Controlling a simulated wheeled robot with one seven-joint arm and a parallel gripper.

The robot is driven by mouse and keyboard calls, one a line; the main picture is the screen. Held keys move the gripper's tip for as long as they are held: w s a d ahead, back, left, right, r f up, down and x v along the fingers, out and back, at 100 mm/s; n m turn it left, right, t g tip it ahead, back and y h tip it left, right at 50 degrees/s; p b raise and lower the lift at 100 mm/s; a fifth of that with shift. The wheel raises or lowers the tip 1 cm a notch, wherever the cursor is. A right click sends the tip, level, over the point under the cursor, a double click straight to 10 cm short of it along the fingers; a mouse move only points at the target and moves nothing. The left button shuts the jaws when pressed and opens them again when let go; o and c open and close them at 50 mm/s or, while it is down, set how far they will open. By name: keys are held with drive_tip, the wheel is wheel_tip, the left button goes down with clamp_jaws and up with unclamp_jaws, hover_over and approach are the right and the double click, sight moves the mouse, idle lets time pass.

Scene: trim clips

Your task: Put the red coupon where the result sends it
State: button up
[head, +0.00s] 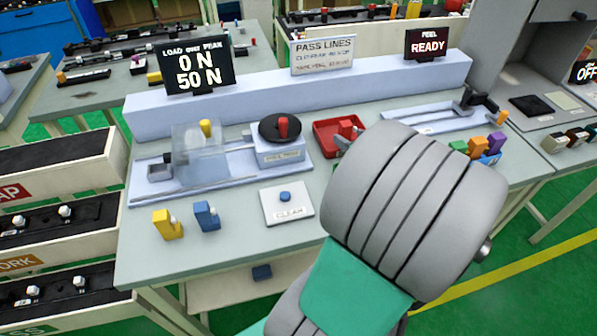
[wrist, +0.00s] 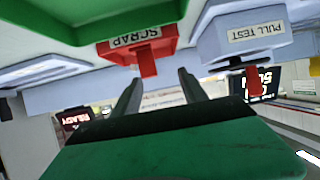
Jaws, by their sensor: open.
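The red coupon (head: 347,128) is in the red scrap tray (head: 325,143) on the bench. In the wrist view the coupon (wrist: 147,62) sticks out of the tray marked SCRAP (wrist: 112,50), seen upside down. My gripper (wrist: 159,77) is open, with its fingertips close to the coupon; contact cannot be told. In the head view my wrist hides most of the gripper. The load display (head: 198,66) reads 0 N and peak 50 N. The pass lines sign (head: 322,55) has lines too small to read surely. The peel display (head: 428,43) reads READY.
The pull test unit (head: 280,150) has a red knob, with a clear cover (head: 198,155) left of it. Yellow (head: 166,225) and blue (head: 206,216) pieces stand in front, beside the CLEAR button (head: 286,198). A green tray (wrist: 80,20) lies beside the scrap tray. Coloured pieces (head: 478,148) stand right.

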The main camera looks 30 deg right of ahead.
drive_tip(key=w+a+y, duration=0.1)
drive_tip(key=a, duration=0.2)
drive_tip(key=w+a+f+n+g+y, duration=0.1)
drive_tip(key=a, duration=0.3)
drive_tip(key=w+a+f+n+g+y, duration=0.1)
drive_tip(key=a, duration=0.2)
drive_tip(key=shift+w+a, duration=0.2)
drive_tip(key=shift+w, duration=0.1)
drive_tip(key=a, duration=0.1)
drive_tip(key=a+g, duration=0.1)
drive_tip(key=a, duration=0.1)
drive_tip(key=a+f+g, duration=0.1)
drive_tip(key=a, duration=0.1)
drive_tip(key=shift+s+n+y, duration=0.1)
drive_tip(key=shift+n+y, duration=0.3)
drive_tip(key=s+a+g, duration=0.1)
drive_tip(key=a, duration=0.2)
drive_tip(key=s+a+g, duration=0.1)
drive_tip(key=a, duration=0.2)
drive_tip(key=s+a+g, duration=0.1)
drive_tip(key=a, duration=0.1)
drive_tip(key=shift+a+n, duration=0.4)
drive_tip(key=s+a, duration=0.2)
drive_tip(key=s+a+r+g, duration=0.1)
drive_tip(key=s+a, duration=0.1)
drive_tip(key=s+a+g, duration=0.1)
drive_tip(key=s, duration=0.1)
drive_tip(key=shift+s+a+r+m+h, duration=0.15)
drive_tip(key=shift+a+r+m+h, duration=0.15)
drive_tip(key=shift+a, duration=0.1)
